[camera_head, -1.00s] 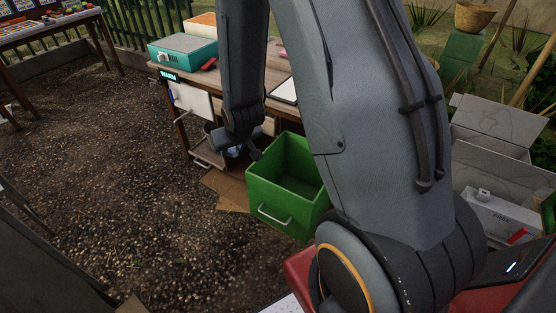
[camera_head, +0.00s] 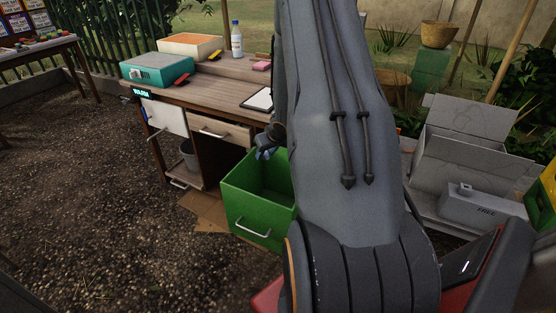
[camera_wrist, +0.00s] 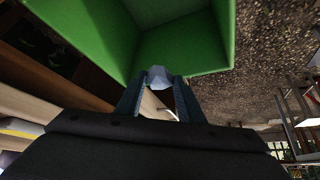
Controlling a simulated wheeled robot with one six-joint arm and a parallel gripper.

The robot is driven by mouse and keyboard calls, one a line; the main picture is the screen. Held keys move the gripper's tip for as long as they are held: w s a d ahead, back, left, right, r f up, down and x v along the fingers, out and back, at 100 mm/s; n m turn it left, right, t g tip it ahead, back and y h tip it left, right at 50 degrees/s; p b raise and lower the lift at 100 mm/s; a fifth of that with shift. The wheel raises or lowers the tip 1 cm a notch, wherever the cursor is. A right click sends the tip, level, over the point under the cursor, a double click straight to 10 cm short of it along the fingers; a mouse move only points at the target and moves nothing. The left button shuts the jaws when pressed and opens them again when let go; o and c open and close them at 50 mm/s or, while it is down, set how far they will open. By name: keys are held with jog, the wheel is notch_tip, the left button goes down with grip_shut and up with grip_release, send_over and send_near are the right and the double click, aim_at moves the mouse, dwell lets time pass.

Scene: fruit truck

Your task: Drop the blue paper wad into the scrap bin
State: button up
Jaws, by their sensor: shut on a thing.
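My gripper (camera_head: 265,153) is over the back part of the open green bin (camera_head: 248,211) in the head view, with its fingers pointing down. In the wrist view its two blue-grey fingers (camera_wrist: 158,92) are shut on a pale blue paper wad (camera_wrist: 159,75). The green bin (camera_wrist: 185,52) lies just beyond the wad there. The bin looks empty in the part that shows. The head view does not show the wad clearly. A small grey bin (camera_head: 187,154) stands on a low shelf inside the desk; its inside is not visible.
The wooden desk (camera_head: 213,87) stands behind the green bin, with a drawer (camera_head: 221,131) and an open white door (camera_head: 163,117). Flattened cardboard (camera_head: 209,212) lies by the bin. Grey boxes (camera_head: 470,160) stand at right. The gravel at left is clear.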

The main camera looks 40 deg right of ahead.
jog(key=s+d+f+b, duration=0.1)
jog(key=d+f+b, duration=0.4)
jog(key=f+b, duration=0.3)
jog(key=shift+s+d+f+b, duration=0.15)
jog(key=shift+s+d+b, duration=0.15)
jog(key=shift+b, duration=0.05)
dwell(0.3)
jog(key=o, duration=1.1)
jog(key=p+v, duration=0.2)
jog(key=v, duration=0.6)
